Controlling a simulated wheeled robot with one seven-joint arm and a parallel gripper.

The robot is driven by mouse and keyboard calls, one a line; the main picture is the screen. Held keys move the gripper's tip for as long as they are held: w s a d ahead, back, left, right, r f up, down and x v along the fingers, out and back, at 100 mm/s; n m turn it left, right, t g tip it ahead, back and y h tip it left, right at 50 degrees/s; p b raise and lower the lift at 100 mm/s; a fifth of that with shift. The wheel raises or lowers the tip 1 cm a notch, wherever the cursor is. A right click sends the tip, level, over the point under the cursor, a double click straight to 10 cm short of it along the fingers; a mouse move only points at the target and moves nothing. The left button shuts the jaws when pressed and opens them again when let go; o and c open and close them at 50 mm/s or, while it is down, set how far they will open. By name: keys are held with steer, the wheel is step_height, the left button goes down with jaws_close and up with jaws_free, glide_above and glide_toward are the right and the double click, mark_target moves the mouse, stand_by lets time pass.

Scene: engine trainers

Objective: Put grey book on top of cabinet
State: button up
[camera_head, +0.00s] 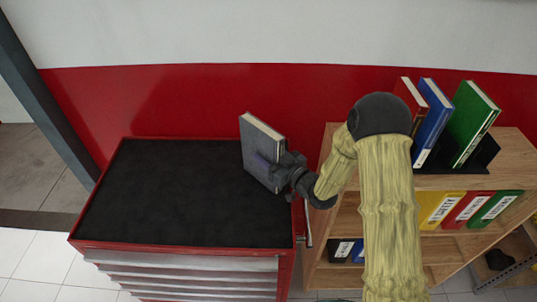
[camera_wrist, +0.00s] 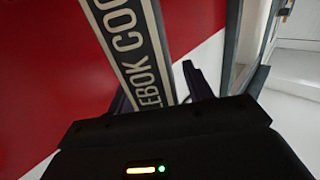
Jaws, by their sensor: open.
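The grey book (camera_head: 258,150) stands upright, slightly tilted in the picture, at the right edge of the red cabinet's black top (camera_head: 190,195). Its lower edge seems to meet the top, though my gripper partly hides it. My gripper (camera_head: 271,168) reaches in from the right, with its fingers at the lower part of the book. In the wrist view the grey book's lettered spine (camera_wrist: 130,40) lies between the two fingers of my gripper (camera_wrist: 158,88). The fingers are open, one on each side of it.
A wooden shelf (camera_head: 335,210) stands right of the cabinet. It holds a red book (camera_head: 408,95), a blue book (camera_head: 434,115) and a green book (camera_head: 472,122) on top, with several binders below. The rest of the cabinet top is clear. A red and white wall runs behind.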

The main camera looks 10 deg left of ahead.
steer(key=shift+d+r, duration=0.1)
steer(key=b+v, duration=0.4)
steer(key=v, duration=0.8)
stand_by(0.4)
